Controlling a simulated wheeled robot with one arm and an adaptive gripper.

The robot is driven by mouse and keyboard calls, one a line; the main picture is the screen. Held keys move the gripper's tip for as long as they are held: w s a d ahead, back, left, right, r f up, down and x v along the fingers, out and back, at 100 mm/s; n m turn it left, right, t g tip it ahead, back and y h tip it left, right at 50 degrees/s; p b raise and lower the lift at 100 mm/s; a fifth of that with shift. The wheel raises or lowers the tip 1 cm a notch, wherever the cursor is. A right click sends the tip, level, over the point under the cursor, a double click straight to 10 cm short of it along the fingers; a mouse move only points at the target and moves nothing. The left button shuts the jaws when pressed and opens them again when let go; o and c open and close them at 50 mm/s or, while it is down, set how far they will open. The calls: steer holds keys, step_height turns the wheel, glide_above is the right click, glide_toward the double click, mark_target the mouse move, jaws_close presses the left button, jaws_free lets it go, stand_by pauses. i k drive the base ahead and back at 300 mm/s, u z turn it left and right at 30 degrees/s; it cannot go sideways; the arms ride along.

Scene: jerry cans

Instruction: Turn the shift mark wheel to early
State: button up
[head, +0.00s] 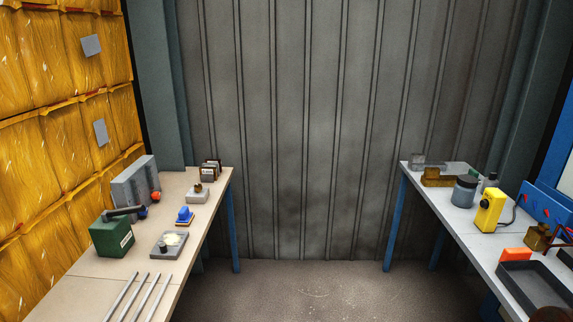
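I cannot pick out the shift mark wheel for certain. A grey plate (158,250) on the left bench carries a pale round disc and a dark knob; it may be the wheel, but it is too small to read any mark. A small grey block with a brown knob (198,190) stands farther back on the same bench. My gripper is not in view.
The left bench (85,263) holds a green box (111,237), a blue-topped stamp (184,215) and several metal rods (140,298). The right bench (464,227) holds a yellow device (488,211), a lidded jar (465,190) and a dark tray (530,290). The floor between (310,290) is clear.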

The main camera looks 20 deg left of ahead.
mark_target(198, 188)
steer(key=u, duration=0.1)
steer(key=i, duration=1.75)
steer(key=u, duration=1.05)
steer(key=i, duration=1)
steer(key=u, duration=1.6)
steer(key=i, duration=0.5)
steer(key=u, duration=0.3)
